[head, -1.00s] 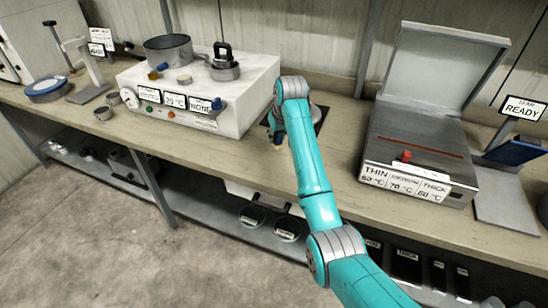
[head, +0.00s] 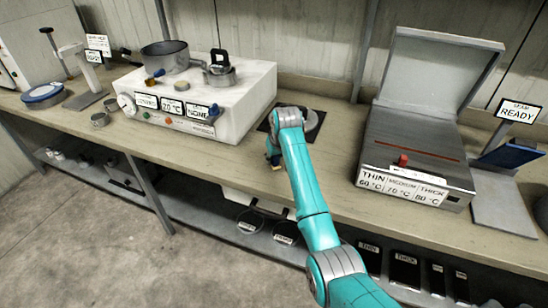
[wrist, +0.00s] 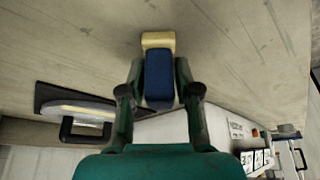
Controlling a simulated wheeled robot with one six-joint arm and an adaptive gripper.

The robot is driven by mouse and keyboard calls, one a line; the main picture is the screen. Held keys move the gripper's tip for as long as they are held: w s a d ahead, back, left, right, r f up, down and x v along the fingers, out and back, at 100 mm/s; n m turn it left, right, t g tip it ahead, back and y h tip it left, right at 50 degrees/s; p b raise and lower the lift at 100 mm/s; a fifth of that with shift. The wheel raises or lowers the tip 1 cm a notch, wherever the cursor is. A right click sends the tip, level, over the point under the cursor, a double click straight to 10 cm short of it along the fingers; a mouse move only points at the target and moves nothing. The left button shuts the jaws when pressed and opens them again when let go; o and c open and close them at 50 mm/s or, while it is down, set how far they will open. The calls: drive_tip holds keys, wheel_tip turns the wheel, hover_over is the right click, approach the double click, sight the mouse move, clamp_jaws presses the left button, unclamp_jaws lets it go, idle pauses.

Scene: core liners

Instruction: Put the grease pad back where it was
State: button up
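The grease pad (wrist: 159,72) has a blue grip and a pale yellow pad at its end. In the wrist view it lies between the two fingers of my gripper (wrist: 159,80), which look closed on the blue grip's sides. The yellow end points away from me, over the bench top. In the head view the pad shows small (head: 273,160) beside my gripper (head: 277,150), near the bench's front edge; my arm partly hides this area. I cannot tell whether the pad touches the bench.
A white control box (head: 245,105) stands left, with a pot (head: 167,54) on top. A dark square plate (head: 315,125) lies behind my gripper. An open-lidded heater (head: 415,150) stands right. Bare bench (head: 235,165) lies in front of the box.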

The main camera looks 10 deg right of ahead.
drive_tip(key=o, duration=0.3)
drive_tip(key=shift+r, duration=0.1)
drive_tip(key=v, duration=1.2)
